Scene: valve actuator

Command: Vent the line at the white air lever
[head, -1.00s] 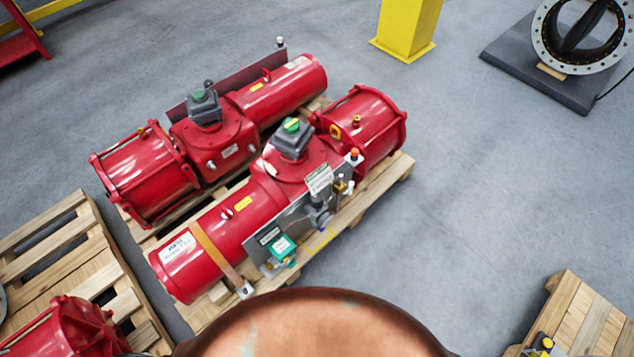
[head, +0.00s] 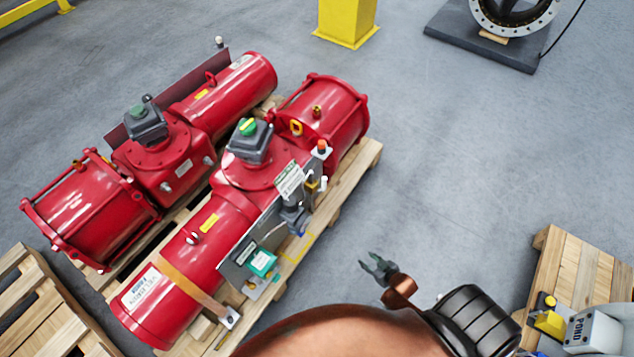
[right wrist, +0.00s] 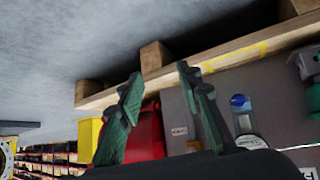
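Two red valve actuators lie side by side on a wooden pallet. The near actuator (head: 240,190) carries a grey panel (head: 237,272) with fittings along its right side. A small white part (head: 323,183) sits at the panel's far end, below an orange-red cap; it is too small to tell surely as the air lever. My right gripper (head: 378,265) is over bare floor to the right of the panel, apart from it. In the right wrist view its two dark green fingers (right wrist: 160,75) are spread with nothing between them. My left gripper is not in view.
The pallet edge (head: 362,165) lies between the panel and the open floor. A teal box (head: 262,263) sticks out at the panel's near end. Another pallet (head: 578,270) stands at the right with equipment on it. A yellow post (head: 345,22) stands behind. The floor at centre right is clear.

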